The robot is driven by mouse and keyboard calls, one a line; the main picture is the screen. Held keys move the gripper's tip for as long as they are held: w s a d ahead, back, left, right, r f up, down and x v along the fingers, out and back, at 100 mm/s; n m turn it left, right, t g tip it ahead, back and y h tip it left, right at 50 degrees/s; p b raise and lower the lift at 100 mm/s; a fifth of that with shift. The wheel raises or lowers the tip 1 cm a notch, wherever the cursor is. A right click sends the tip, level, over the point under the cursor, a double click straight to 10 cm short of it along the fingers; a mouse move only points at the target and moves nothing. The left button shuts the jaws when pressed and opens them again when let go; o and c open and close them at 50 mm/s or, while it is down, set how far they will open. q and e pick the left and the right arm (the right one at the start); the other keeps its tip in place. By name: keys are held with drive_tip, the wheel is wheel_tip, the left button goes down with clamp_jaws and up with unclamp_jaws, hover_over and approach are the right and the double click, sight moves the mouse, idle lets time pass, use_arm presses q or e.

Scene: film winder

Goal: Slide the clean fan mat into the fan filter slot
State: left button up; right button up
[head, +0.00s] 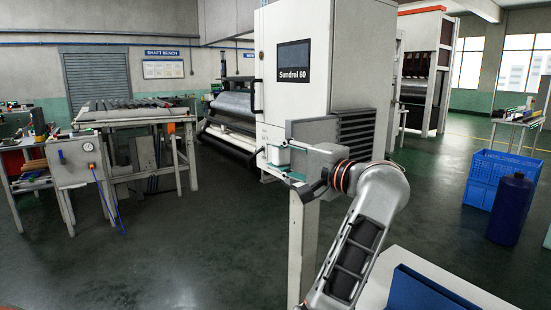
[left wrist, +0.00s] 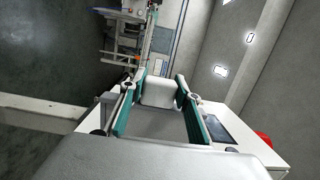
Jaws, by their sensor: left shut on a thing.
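My left gripper (head: 281,163) is in front of the white cabinet marked Sundrel 60 (head: 292,90), pointing left in the head view. The cabinet's side has dark louvres (head: 356,138), partly behind my arm. I cannot make out the fan filter slot in either view. My right gripper is not in view.
A white post (head: 301,245) stands below my gripper. A white table (head: 388,277) with a blue tray (head: 430,295) is at the lower right. Blue crates (head: 492,180) and a dark blue drum (head: 511,208) stand farther right. Floor left of the post is clear.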

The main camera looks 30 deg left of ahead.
use_arm(q)
drive_tip(key=shift+w+d+b, duration=0.3)
drive_tip(key=shift+w+d, duration=0.05)
drive_tip(key=shift+w, duration=0.5)
idle(0.4)
drive_tip(key=shift+b, duration=0.3)
idle(0.8)
idle(0.6)
